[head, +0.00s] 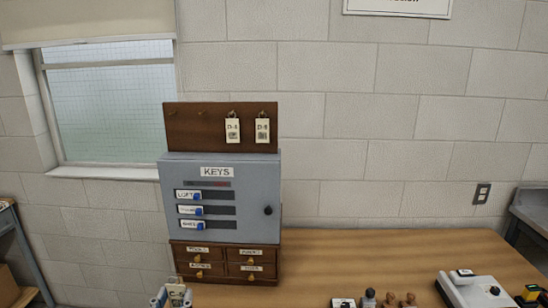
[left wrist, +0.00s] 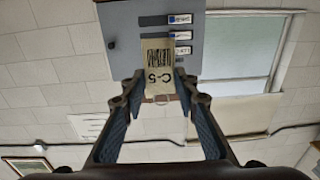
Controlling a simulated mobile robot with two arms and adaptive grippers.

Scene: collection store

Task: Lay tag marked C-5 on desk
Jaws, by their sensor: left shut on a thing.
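The tag marked C-5 is a cream card with black print and a barcode; it fills the middle of the left wrist view (left wrist: 158,68). My left gripper (left wrist: 159,88) is shut on it, one finger at each side. In the head view the gripper (head: 172,298) and the tag (head: 177,289) show only at the bottom edge, in front of the small drawers. The wooden desk (head: 350,258) spans the lower right. How high the tag is above the desk I cannot tell. My right gripper is in neither view.
A grey key cabinet (head: 252,190) stands on a small drawer unit (head: 225,276). Two tags (head: 233,130) (head: 262,130) hang on the hook board (head: 195,135) above. Stamps (head: 390,299) and a white device (head: 482,290) are at the desk's front right. The middle of the desk is bare.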

